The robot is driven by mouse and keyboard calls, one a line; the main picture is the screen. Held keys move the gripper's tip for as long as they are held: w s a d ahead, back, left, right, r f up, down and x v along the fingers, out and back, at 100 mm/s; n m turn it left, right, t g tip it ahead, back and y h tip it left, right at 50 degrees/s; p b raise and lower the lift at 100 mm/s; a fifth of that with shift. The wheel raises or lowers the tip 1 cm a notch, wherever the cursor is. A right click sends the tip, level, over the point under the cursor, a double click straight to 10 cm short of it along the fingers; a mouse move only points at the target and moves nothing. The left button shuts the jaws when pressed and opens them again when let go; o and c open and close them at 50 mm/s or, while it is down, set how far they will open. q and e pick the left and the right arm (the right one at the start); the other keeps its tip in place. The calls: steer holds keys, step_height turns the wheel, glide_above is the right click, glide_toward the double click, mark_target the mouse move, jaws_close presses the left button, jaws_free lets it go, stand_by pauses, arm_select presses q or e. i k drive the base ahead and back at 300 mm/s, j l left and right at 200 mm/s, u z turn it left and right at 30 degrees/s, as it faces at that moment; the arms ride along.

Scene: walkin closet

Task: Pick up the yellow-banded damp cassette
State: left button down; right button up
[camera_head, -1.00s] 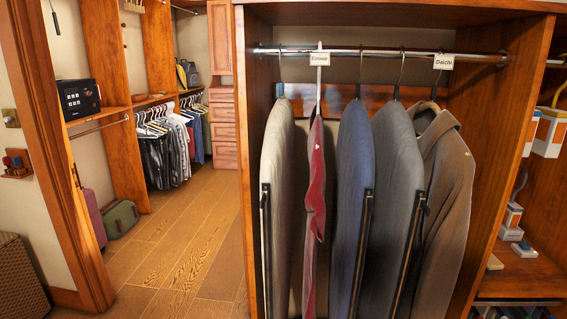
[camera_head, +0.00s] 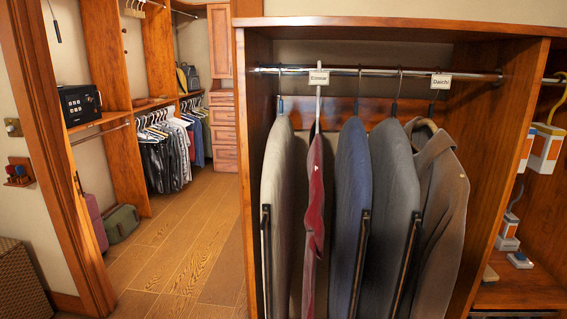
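No cassette with a clearly yellow band can be made out. Whether either is the damp cassette, I cannot tell. Smaller white and grey boxes (camera_head: 507,238) stand lower on the right, above a wooden shelf (camera_head: 525,290). Neither of my grippers is in view.
A wooden wardrobe bay (camera_head: 400,22) fills the middle, with several garments, including a brown coat (camera_head: 440,210), on a metal rail (camera_head: 420,73). Clear wooden floor (camera_head: 175,245) lies left, beyond a door frame (camera_head: 60,190). A wicker box (camera_head: 22,280) stands lower left.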

mark_target(548, 141)
steer(key=z, duration=1.4)
